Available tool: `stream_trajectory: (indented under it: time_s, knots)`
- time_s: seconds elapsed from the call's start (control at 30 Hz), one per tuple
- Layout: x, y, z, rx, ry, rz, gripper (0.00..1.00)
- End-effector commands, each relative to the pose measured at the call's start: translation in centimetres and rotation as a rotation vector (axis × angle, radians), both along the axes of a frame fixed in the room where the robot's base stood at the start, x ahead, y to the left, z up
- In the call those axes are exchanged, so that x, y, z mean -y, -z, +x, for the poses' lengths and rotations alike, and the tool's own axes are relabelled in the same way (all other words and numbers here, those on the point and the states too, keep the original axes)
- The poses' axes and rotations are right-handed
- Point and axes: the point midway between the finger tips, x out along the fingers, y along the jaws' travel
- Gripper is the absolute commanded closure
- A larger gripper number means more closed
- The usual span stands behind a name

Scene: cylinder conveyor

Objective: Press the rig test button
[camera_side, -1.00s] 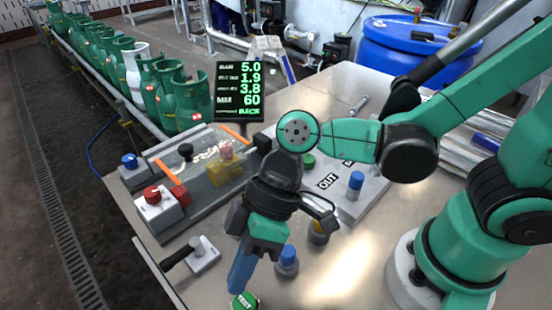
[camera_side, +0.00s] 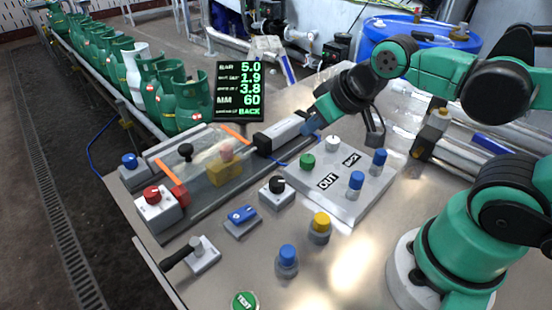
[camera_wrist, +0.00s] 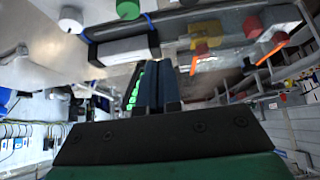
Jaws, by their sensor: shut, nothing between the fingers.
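The green round test button (camera_side: 244,301), marked TEST, sits on the table at the bottom edge of the side view, fully uncovered and cut slightly by the frame. My gripper (camera_side: 311,126) is well away from it, raised near the right end of the grey cylinder (camera_side: 280,134). Its blue fingers are shut and empty, pointing down-left. The fingers also show closed together in the wrist view (camera_wrist: 160,85), with the cylinder (camera_wrist: 122,48) above-left of them. I cannot tell whether the fingers touch anything. The display (camera_side: 240,92) reads 5.0, 1.9, 3.8, MM 60 and BACK.
A valve panel (camera_side: 328,200) marked OUT carries green, white and blue knobs. A black knob (camera_side: 276,187), blue switch (camera_side: 242,214), yellow knob (camera_side: 320,222) and blue knob (camera_side: 287,256) stand between panel and button. A lever (camera_side: 190,252) and red button (camera_side: 152,195) are at left.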

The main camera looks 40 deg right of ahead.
Motion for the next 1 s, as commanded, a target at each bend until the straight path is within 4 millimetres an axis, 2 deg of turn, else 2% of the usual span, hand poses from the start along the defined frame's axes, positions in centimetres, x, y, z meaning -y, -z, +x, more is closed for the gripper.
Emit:
stream_trajectory:
  time_s: [0.23, 0.37, 0.47, 0.57, 0.7, 0.8, 0.9, 1.0]
  knots:
    - [-0.2, 0.0, 0.0, -0.004, -0.005, 0.003, 1.00]
    - [-1.8, -0.3, 0.2, -0.043, -0.023, 0.032, 1.00]
    - [-4.6, -0.7, 0.1, -0.120, -0.043, 0.076, 1.00]
    - [-8.4, -1.1, -0.4, -0.231, -0.060, 0.114, 1.00]
    - [-14.0, -1.7, -2.1, -0.396, -0.062, 0.119, 1.00]
    - [-17.2, -2.0, -3.8, -0.492, -0.051, 0.094, 1.00]
    - [-19.7, -2.2, -5.4, -0.558, -0.037, 0.059, 1.00]
    - [-21.2, -2.3, -6.7, -0.598, -0.021, 0.027, 1.00]
